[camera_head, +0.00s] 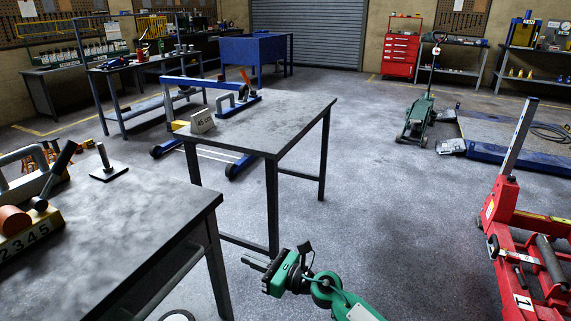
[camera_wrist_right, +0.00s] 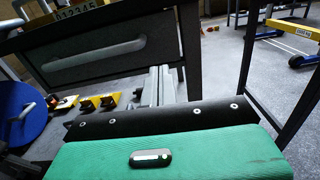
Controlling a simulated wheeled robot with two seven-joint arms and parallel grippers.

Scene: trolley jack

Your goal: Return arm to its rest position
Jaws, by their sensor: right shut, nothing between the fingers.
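My right arm, green and black, comes in from the bottom of the head view. Its right gripper (camera_head: 252,261) is shut and empty, in the air in front of the middle table (camera_head: 272,137), over the floor. In the right wrist view the grey fingers (camera_wrist_right: 161,82) are together, pointing toward the underside of a dark workbench with a drawer (camera_wrist_right: 95,57). Nothing is seen between them. My left gripper is in neither view.
A near workbench (camera_head: 150,205) stands left of the gripper. A blue stool (camera_wrist_right: 22,112) shows at left in the wrist view. Floor between table and red jack is clear.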

